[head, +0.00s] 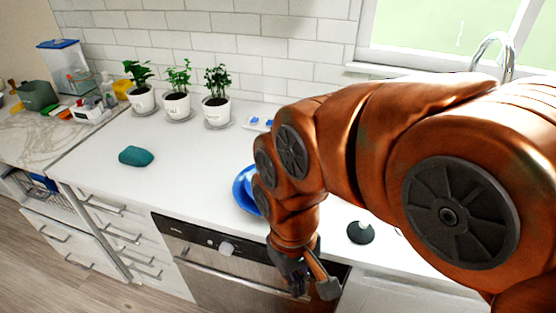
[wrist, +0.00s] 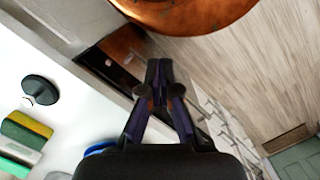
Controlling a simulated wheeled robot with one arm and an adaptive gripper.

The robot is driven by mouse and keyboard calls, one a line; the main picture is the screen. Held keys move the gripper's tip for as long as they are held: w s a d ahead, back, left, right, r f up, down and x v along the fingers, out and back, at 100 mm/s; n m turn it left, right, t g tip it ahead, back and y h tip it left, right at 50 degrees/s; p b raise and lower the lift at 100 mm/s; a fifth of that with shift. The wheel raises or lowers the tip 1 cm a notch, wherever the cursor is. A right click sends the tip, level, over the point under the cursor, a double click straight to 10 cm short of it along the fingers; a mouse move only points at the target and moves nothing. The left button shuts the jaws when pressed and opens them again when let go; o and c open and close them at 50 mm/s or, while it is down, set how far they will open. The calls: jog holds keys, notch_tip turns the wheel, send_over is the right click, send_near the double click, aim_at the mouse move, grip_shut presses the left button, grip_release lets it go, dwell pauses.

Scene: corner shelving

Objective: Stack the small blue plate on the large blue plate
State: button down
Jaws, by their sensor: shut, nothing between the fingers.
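Blue plate ware (head: 246,190) lies on the white counter in the head view, largely hidden behind my arm. I cannot tell there whether one plate or both show. A blue rim (wrist: 100,147) also shows at the bottom left of the wrist view, mostly covered by the gripper body. My gripper (head: 312,288) hangs in front of the oven, near the counter's front edge and apart from the blue ware. In the wrist view the fingers of my gripper (wrist: 159,70) meet at the tips, with nothing between them.
Several potted plants (head: 177,103) stand along the back wall. A teal lump (head: 136,156) lies on the left counter. A black round object (head: 360,232) sits right of my arm. Sponges (wrist: 27,130) lie on the counter in the wrist view.

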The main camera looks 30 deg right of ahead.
jog(key=w+d+r+m+y, duration=0.1)
jog(key=w+d+r+m, duration=0.15)
jog(key=w, duration=0.45)
jog(key=w+d+r+m, duration=0.2)
jog(key=w+d+m, duration=0.1)
jog(key=w, duration=0.4)
jog(key=w+d+r+m+y, duration=0.1)
jog(key=w+d+r+m, duration=0.15)
jog(key=w, duration=0.45)
jog(key=w+d+m+t, duration=0.1)
jog(key=w+d+m, duration=0.35)
jog(key=d, duration=0.65)
jog(key=w+d+m+t, duration=0.1)
jog(key=w+d+m, duration=0.35)
jog(key=d, duration=0.55)
jog(key=shift+m+y, duration=0.4)
jog(key=x, duration=0.3)
jog(key=p+x, duration=0.1)
jog(key=x, duration=0.3)
jog(key=p+x, duration=0.1)
jog(key=x, duration=0.2)
jog(key=shift+s+d+f, duration=0.1)
jog(key=shift+s+f, duration=0.2)
jog(key=shift+s, duration=0.1)
jog(key=shift+a+p, duration=0.45)
jog(key=shift+a, duration=0.5)
jog(key=shift+w+a+p, duration=0.1)
jog(key=shift+a+p, duration=0.2)
jog(key=shift+a, duration=0.65)
